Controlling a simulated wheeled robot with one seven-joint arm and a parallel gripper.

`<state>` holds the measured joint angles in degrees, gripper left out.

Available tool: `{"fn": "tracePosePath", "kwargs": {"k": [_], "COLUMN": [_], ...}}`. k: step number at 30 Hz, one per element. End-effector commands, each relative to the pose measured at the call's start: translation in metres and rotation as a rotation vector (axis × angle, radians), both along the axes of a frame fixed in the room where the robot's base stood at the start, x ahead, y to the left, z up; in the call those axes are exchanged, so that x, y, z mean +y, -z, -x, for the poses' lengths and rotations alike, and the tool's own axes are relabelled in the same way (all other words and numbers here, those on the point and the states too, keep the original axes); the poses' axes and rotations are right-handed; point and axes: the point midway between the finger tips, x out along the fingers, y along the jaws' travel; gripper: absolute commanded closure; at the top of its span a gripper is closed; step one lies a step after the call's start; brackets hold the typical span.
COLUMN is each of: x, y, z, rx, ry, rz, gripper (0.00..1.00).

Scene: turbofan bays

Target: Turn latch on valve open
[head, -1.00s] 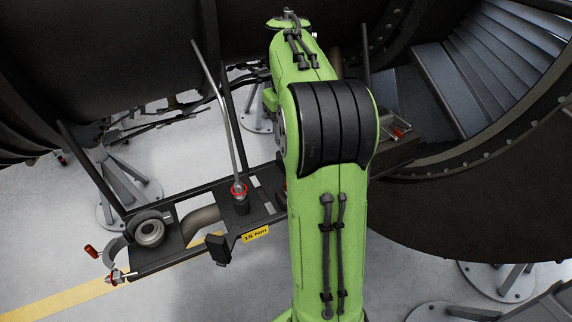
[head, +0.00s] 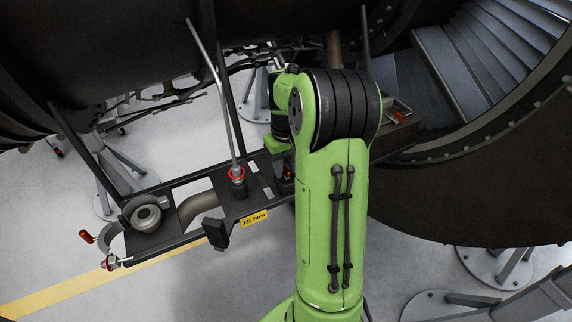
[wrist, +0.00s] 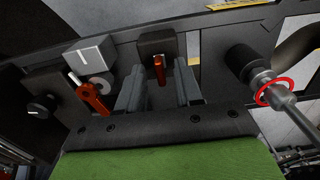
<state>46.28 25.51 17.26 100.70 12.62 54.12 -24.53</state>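In the wrist view a short orange-red latch (wrist: 159,68) sticks out of a black block (wrist: 157,45). A larger red lever (wrist: 90,96) stands left of it, beside a grey block and a round grey part (wrist: 100,83). Which of the two belongs to the valve I cannot tell. My gripper (wrist: 159,80) is open, its two grey fingers apart, with the small latch showing between and beyond them. No contact is visible. In the head view my arm hides most of the gripper; a small red part (head: 288,174) shows by it.
A torque wrench (head: 225,100) with a red ring stands in the black rack, left of my arm; its ring also shows in the wrist view (wrist: 275,91). A yellow label (head: 254,218) is on the rack's front. Large dark engine casings (head: 90,60) hang close above.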

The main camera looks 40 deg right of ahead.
Motion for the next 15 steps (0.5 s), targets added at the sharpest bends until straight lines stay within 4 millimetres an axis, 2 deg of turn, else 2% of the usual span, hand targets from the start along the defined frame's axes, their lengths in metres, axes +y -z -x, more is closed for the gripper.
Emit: {"fn": "tracePosePath", "kwargs": {"k": [2,8,15], "x": [0.0,-0.0001,-0.0001], "y": [-0.0004,-0.0006,-0.0008], "z": [0.0,0.0,0.0], "rx": [0.0,0.0,0.0], "ry": [0.0,0.0,0.002], "rz": [0.0,0.0,0.0], "gripper": [0.68,0.99,1.0]}}
